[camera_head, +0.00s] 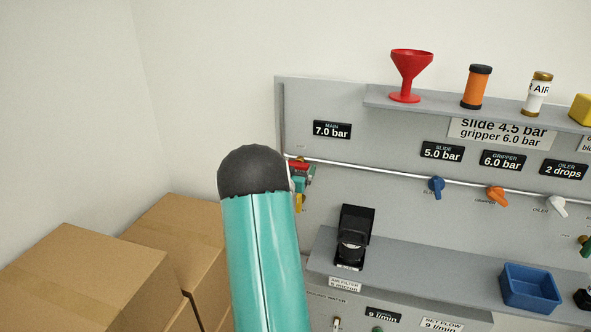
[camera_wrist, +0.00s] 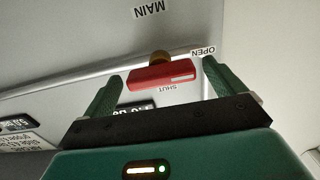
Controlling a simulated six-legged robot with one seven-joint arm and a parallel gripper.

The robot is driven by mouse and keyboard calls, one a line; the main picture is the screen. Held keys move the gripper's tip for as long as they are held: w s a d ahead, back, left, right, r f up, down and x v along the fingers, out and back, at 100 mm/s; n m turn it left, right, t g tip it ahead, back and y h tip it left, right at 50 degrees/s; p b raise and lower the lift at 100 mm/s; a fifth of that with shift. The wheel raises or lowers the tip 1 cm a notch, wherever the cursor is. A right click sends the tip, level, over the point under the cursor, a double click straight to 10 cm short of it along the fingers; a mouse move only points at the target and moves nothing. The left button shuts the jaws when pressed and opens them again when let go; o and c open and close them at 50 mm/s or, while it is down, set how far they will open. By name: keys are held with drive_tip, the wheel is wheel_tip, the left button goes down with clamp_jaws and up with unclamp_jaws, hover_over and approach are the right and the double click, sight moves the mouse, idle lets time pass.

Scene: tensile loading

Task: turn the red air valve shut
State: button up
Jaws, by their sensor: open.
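The red air valve handle (camera_wrist: 162,76) is a red bar in front of a brass stem (camera_wrist: 160,57) in the wrist view, which looks upside down. It lies nearly level across the picture, between an OPEN label (camera_wrist: 203,51) and a SHUT label (camera_wrist: 160,88). My gripper (camera_wrist: 160,73) is open, with one green finger beyond each end of the bar. I see gaps at both sides; whether anything touches is unclear. In the head view only a bit of the red handle (camera_head: 298,164) shows beside my arm, which hides most of the gripper.
The grey panel (camera_head: 400,150) carries a blue knob (camera_head: 437,186), an orange knob (camera_head: 497,196) and a white knob (camera_head: 558,205) right of the valve. Its upper shelf holds a red funnel (camera_head: 409,75). A lower shelf holds a blue bin (camera_head: 530,288). Cardboard boxes (camera_head: 90,275) stand left.

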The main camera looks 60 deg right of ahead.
drive_tip(key=shift+c, duration=0.4)
drive_tip(key=c, duration=0.9)
drive_tip(key=shift+m, duration=0.5)
drive_tip(key=m, duration=0.3)
drive_tip(key=shift+m, duration=0.4)
drive_tip(key=m, duration=1.3)
